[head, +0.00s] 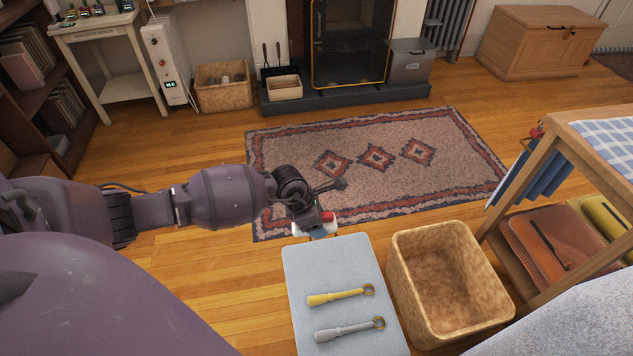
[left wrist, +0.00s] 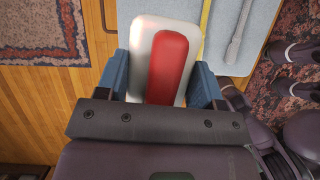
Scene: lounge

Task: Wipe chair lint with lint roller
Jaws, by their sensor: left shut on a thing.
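My left gripper (head: 316,226) is shut on a white-and-red object (head: 328,217), which may be the lint roller. In the left wrist view, the object (left wrist: 143,50) has a rounded white body with a red middle and sits between the blue finger pads of the gripper (left wrist: 162,82). The gripper holds it by the far edge of a pale grey-blue surface (head: 315,266). A light grey-blue fabric surface (head: 575,315) fills the lower right corner; I cannot tell whether it is the chair. No lint can be made out. My right gripper is out of view.
A yellow-handled tool (head: 338,296) and a grey one (head: 348,330) lie on the pale surface. An open woven basket (head: 405,290) stands to its right, beside a wooden shelf table (head: 545,150). A patterned rug (head: 370,190) lies beyond, with clear floor around it.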

